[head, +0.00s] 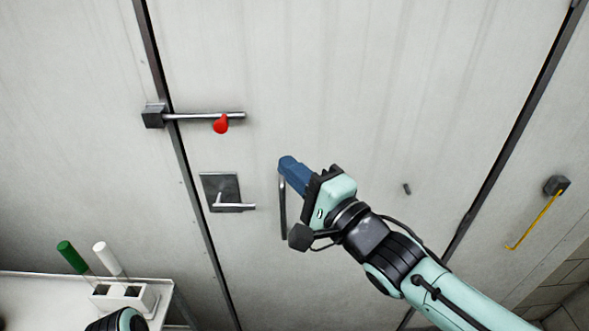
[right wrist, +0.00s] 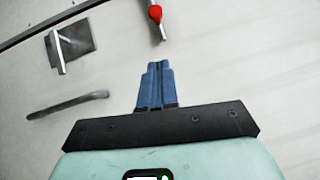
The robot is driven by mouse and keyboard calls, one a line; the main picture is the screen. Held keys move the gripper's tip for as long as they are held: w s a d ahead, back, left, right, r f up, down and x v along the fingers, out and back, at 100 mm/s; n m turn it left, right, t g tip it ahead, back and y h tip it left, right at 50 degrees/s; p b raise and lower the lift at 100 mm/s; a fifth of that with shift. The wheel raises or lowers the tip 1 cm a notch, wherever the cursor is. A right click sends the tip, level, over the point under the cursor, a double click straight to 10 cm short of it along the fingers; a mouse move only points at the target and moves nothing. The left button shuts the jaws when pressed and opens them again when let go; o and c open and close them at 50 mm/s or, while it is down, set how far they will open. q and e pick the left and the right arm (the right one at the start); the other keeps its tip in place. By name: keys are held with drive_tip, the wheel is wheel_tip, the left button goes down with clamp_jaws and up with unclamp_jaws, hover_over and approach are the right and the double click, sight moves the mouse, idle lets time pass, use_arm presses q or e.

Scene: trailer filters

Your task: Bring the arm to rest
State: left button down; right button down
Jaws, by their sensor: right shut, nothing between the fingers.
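My right arm (head: 400,255) reaches in from the lower right in the head view. Its gripper (head: 286,164) is shut and empty, with blue fingers pointing up and left in front of the pale door. The shut fingers also show in the right wrist view (right wrist: 156,68). They appear apart from the handles. Part of my left arm (head: 118,320) shows at the bottom left edge; its gripper is out of view.
A white table (head: 30,290) holds green and white-handled tools at lower left. A yellow hook (head: 535,220) hangs right.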

drive_tip(key=shift+s, duration=0.1)
idle(0.3)
